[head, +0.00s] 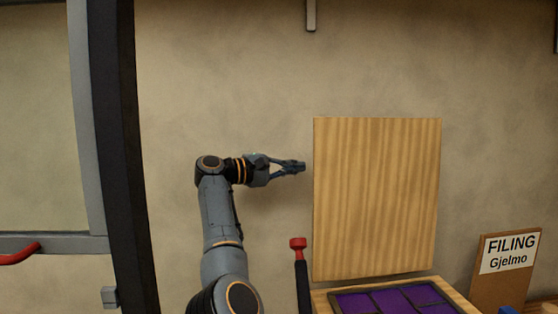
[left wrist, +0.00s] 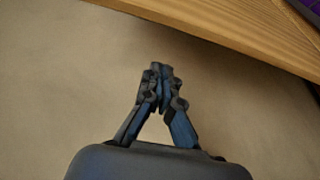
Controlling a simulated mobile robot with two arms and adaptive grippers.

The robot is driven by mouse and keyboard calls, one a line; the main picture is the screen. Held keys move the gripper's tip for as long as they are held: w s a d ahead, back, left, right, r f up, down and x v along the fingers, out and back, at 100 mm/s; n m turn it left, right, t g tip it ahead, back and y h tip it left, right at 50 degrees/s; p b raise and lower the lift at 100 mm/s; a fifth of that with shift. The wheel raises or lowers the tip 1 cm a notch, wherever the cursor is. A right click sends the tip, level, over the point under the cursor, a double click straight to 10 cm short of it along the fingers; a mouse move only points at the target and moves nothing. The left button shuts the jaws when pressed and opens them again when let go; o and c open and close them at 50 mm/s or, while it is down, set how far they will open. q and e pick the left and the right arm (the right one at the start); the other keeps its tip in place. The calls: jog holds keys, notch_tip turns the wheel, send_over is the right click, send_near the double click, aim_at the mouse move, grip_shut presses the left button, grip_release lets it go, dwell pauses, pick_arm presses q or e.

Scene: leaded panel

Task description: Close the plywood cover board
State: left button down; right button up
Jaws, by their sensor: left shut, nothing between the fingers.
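The plywood cover board (head: 376,200) stands raised, close to upright, in the head view. Below its lower edge lies a leaded panel (head: 392,300) with purple panes in dark strips, partly cut off by the frame. My left gripper (head: 303,167) is shut and empty, just left of the board's left edge, at about a third of its height from the top. In the left wrist view the gripper's fingertips (left wrist: 160,70) meet, and the board (left wrist: 235,22) crosses the top right, apart from them. My right gripper is not in view.
A red-topped handle (head: 298,243) stands left of the panel. A board with a "FILING Gjelmo" sign (head: 509,254) stands at the right. A dark post (head: 115,150) rises at the left. The wall around the cover board is clear.

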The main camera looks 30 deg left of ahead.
pick_arm(q)
jog(key=d, duration=0.1)
jog(key=s+d+p, duration=0.1)
jog(key=d+p, duration=0.1)
jog(key=shift+s+d, duration=0.25)
jog(key=shift+s, duration=0.05)
dwell(0.6)
